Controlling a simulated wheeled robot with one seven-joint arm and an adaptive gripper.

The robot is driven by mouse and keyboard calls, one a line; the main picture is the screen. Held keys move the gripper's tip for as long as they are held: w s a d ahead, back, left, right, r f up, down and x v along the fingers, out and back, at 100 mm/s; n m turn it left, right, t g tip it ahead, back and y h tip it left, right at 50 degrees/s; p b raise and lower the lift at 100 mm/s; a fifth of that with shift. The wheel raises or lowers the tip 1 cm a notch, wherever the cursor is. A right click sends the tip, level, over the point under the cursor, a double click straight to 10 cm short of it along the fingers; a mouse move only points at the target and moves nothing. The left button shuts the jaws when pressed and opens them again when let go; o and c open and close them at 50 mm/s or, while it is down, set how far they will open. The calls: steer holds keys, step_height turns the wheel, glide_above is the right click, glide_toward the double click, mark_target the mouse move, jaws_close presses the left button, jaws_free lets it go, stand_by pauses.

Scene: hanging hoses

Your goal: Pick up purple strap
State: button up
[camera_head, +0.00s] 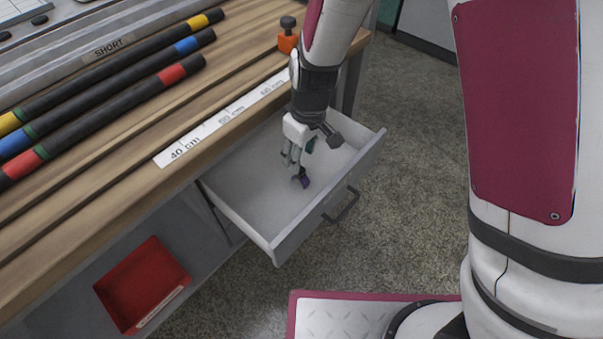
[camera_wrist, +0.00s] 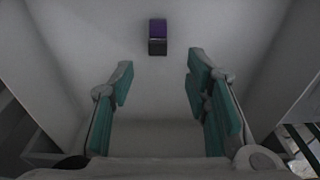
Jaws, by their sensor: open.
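The purple strap (camera_head: 305,183) is a small purple and black roll on the floor of the open drawer. In the wrist view the strap (camera_wrist: 158,37) lies ahead of the fingertips, between the lines of the two fingers, and shows purple on top and dark below. My gripper (camera_head: 295,170) reaches down into the drawer, close to the strap. In the wrist view my gripper (camera_wrist: 160,75) is open and empty, with its green-padded fingers spread apart. Whether a finger touches the strap in the head view I cannot tell.
The pale drawer (camera_head: 235,208) is pulled out from under the wooden bench (camera_head: 135,195), with its walls around my gripper and a dark handle (camera_head: 343,206) in front. Black hoses (camera_head: 110,95) with coloured bands lie on the bench. A red bin (camera_head: 143,285) sits lower left.

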mark_target(301, 170)
steer(key=f+b, duration=0.1)
steer(key=f, duration=0.1)
steer(key=f+b, duration=0.1)
steer(key=f, duration=0.2)
steer(key=f+b, duration=0.1)
steer(key=f, duration=0.1)
steer(key=shift+w+a+f, duration=0.1)
steer(key=shift+w+f, duration=0.15)
steer(key=shift+f, duration=0.05)
steer(key=shift+r, duration=0.1)
steer(key=c, duration=1)
